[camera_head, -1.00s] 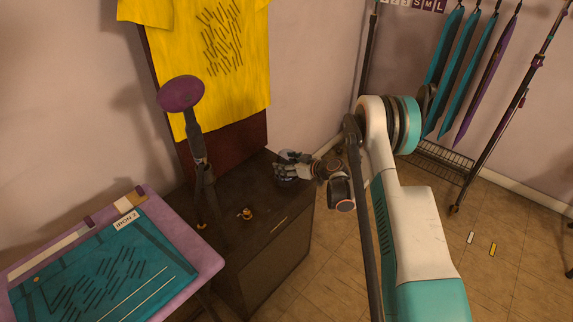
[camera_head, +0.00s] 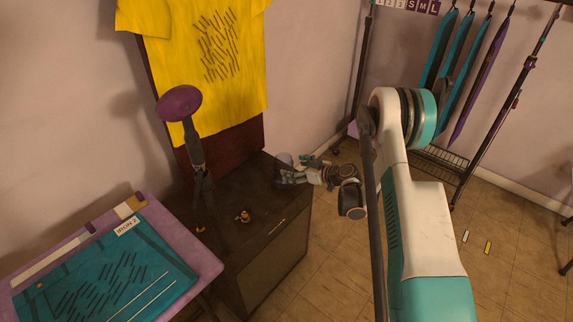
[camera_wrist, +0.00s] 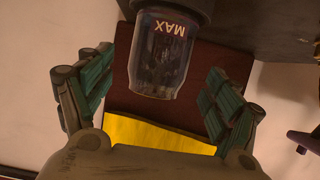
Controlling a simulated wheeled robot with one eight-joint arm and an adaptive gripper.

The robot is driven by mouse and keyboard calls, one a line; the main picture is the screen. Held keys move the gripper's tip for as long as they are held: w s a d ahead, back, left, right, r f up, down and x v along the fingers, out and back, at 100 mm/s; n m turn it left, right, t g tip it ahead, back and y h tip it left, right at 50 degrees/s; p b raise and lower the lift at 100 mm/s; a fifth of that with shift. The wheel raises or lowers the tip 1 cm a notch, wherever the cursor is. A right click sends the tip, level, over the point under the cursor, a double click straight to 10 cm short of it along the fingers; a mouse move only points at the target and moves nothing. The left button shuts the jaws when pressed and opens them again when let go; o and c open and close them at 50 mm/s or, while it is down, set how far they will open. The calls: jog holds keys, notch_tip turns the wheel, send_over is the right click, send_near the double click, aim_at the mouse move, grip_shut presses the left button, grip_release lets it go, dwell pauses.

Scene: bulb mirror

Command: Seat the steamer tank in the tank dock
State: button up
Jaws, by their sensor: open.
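The steamer tank (camera_wrist: 158,60) is a clear, smoky cup with MAX printed upside down in the wrist view. Its end at the top of that picture meets a dark round part (camera_wrist: 185,8), cut off by the frame edge; I cannot tell whether this is the tank dock. My gripper (camera_wrist: 160,88) is open, with one teal finger on each side of the tank and visible gaps between. In the head view my gripper (camera_head: 294,172) is at the cabinet's far right corner, beside a pale round shape (camera_head: 286,159), probably the tank, partly hidden.
The dark cabinet (camera_head: 255,215) has a small orange-brass item (camera_head: 243,216) on top. A purple-headed stand (camera_head: 180,103) rises at its left. A yellow shirt (camera_head: 218,60) hangs behind. A teal-topped ironing board (camera_head: 110,270) is front left.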

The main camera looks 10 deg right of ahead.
jog(key=p+v, duration=0.1)
jog(key=v, duration=0.4)
jog(key=s+a+r+m+g+h, duration=0.15)
jog(key=s+r, duration=0.25)
jog(key=r, duration=0.5)
jog(key=s+a+r+m+g+h, duration=0.1)
jog(key=s+a+r, duration=0.25)
jog(key=r, duration=0.45)
jog(key=s+a+r+m+g+h, duration=0.1)
jog(key=s+r, duration=0.3)
jog(key=r, duration=0.5)
jog(key=s+r+m+h, duration=0.2)
jog(key=s, duration=1.1)
jog(key=s+r+m+h, duration=0.1)
jog(key=s+r+h, duration=0.1)
jog(key=s, duration=1.2)
jog(key=shift+r+m, duration=0.35)
jog(key=shift+r, duration=0.45)
jog(key=shift+s+h, duration=0.15)
jog(key=shift+h, duration=0.1)
